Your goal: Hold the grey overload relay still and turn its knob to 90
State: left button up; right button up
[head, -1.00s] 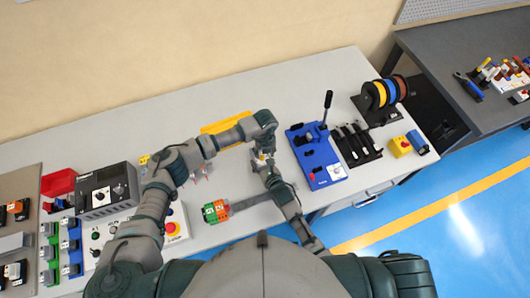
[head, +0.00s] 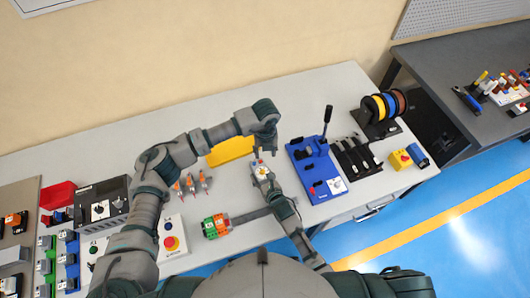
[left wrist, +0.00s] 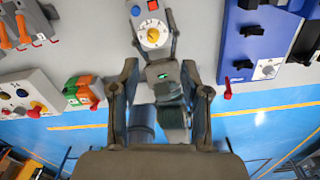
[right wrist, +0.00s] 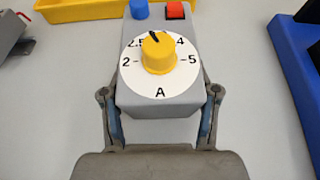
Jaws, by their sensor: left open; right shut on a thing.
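The grey overload relay (right wrist: 160,103) has a yellow knob (right wrist: 159,55) on a white dial marked 2, 2.5, 4, 5 and A. The knob's black mark points up and slightly left, between 2.5 and 4. A blue and a red button sit behind the dial. My right gripper (right wrist: 160,118) is shut on the relay's sides. In the head view the relay (head: 261,171) sits at my right gripper's tip. My left gripper (head: 266,143) is open above the relay, apart from the knob. The left wrist view shows the relay (left wrist: 153,35) beyond the open fingers (left wrist: 160,85).
A blue lever machine (head: 316,165) stands close to the right. A yellow tray (head: 231,150) lies behind, with orange-handled tools (head: 190,184) to the left. Green and orange terminal blocks (head: 215,226) on a grey strip lie in front left. Cable spools (head: 384,106) stand farther right.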

aim_at(262, 171)
pick_arm(q)
jog(key=f+m, duration=0.7)
jog(key=m, duration=0.1)
jog(key=s+a+f+m, duration=0.1)
jog(key=f+m, duration=0.2)
jog(key=f, duration=0.1)
jog(key=shift+a+f+m+t, duration=0.1)
jog(key=shift+f+m+t, duration=0.2)
jog(key=shift+f+m, duration=0.1)
jog(key=shift+r, duration=0.1)
grip_shut()
